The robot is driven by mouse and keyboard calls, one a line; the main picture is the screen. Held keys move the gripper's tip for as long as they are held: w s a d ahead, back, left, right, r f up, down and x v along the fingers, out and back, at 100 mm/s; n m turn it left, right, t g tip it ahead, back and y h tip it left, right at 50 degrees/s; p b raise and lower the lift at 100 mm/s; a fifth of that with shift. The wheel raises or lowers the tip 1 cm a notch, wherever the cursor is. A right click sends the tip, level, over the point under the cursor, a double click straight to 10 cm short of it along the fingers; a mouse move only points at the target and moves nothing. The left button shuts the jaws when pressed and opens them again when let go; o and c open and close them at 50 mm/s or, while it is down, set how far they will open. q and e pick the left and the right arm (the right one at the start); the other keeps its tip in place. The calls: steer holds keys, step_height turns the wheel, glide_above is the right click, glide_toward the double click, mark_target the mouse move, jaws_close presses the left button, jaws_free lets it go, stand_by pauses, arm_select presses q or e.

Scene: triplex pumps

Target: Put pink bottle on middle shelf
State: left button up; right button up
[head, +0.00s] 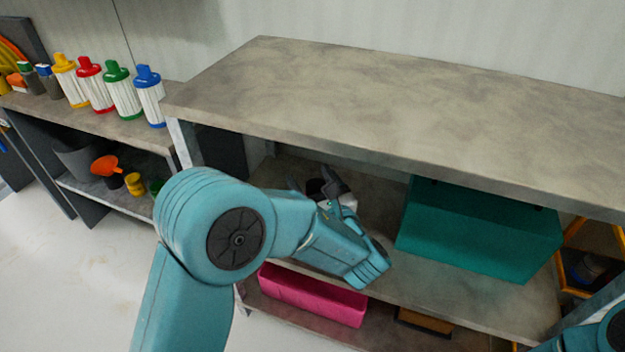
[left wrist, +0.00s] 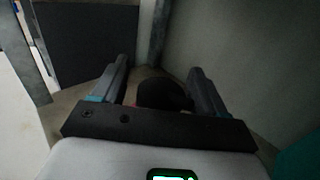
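My left gripper (head: 314,186) reaches over the middle shelf (head: 440,285), under the worktop. Its two fingers stand apart. In the left wrist view, the left gripper (left wrist: 160,88) has a round black top (left wrist: 165,93) between its fingers. Small pink-red slivers show beneath this top, so it looks like the pink bottle's cap. The bottle's body is mostly hidden by the gripper and is very dark. I cannot tell whether the fingers touch it. My right gripper is out of view; only part of my right arm shows at the lower right.
A teal box (head: 480,235) stands to the right on the middle shelf. A pink box (head: 312,294) lies on the bottom shelf. The worktop (head: 420,105) is empty and close above my left gripper. A dark side panel (left wrist: 85,45) stands to the gripper's left.

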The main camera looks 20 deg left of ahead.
arm_select(q)
steer(key=shift+s+d+r, duration=0.2)
steer(key=shift+d+r, duration=0.05)
steer(key=p+v, duration=0.4)
steer(key=v, duration=0.7)
steer(key=shift+s, duration=0.15)
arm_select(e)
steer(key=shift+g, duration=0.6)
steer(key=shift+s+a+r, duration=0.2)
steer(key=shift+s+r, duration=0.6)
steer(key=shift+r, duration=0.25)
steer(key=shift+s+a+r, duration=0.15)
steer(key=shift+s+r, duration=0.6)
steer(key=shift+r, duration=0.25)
arm_select(q)
steer(key=shift+d+f, duration=0.1)
